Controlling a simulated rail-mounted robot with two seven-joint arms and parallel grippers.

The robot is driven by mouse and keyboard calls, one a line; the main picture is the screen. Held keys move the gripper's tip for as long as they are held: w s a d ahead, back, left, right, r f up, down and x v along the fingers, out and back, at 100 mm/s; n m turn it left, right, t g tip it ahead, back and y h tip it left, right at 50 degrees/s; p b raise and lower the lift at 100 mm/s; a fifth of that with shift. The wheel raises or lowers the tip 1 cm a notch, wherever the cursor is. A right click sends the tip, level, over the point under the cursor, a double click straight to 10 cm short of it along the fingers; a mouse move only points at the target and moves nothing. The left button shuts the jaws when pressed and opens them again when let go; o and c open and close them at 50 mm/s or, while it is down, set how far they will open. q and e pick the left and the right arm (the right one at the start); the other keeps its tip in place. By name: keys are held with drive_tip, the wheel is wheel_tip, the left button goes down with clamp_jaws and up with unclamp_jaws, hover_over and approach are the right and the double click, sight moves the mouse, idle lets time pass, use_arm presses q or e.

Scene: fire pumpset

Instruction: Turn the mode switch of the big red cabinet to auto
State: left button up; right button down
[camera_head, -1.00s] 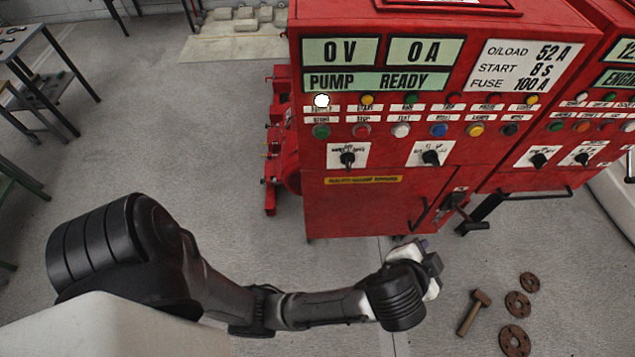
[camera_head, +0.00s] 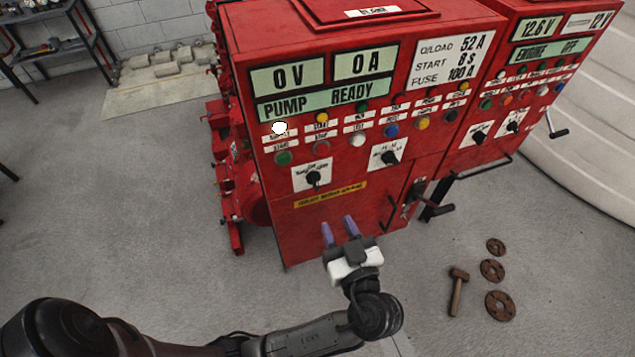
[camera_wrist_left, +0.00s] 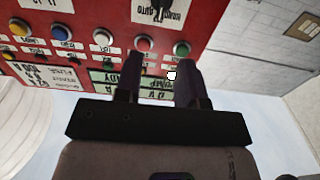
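The big red cabinet (camera_head: 300,220) has two black rotary switches on white plates. The left switch (camera_head: 313,177) is below the green and red buttons; the right switch (camera_head: 388,157) is below the blue one. In the left wrist view, upside down, the left switch's plate (camera_wrist_left: 163,12) is cut by the top edge; its lettering seems to include AUTO. My left gripper (camera_head: 338,226) is open and empty, its purple fingers pointing at the cabinet front below the left switch. In the wrist view its fingers (camera_wrist_left: 159,75) are apart. My right gripper is not in view.
A smaller red cabinet (camera_head: 540,75) adjoins on the right. A handle lever (camera_head: 435,209) sticks out at the big cabinet's lower right. A hammer (camera_head: 458,290) and rusty flanges (camera_head: 492,270) lie on the floor.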

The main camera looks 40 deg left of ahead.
sight(317, 182)
use_arm(q)
drive_tip(key=x, duration=1.1)
drive_tip(key=shift+w+a+p, duration=0.1)
drive_tip(key=shift+a+p, duration=0.15)
drive_tip(key=shift+p, duration=0.1)
clamp_jaws()
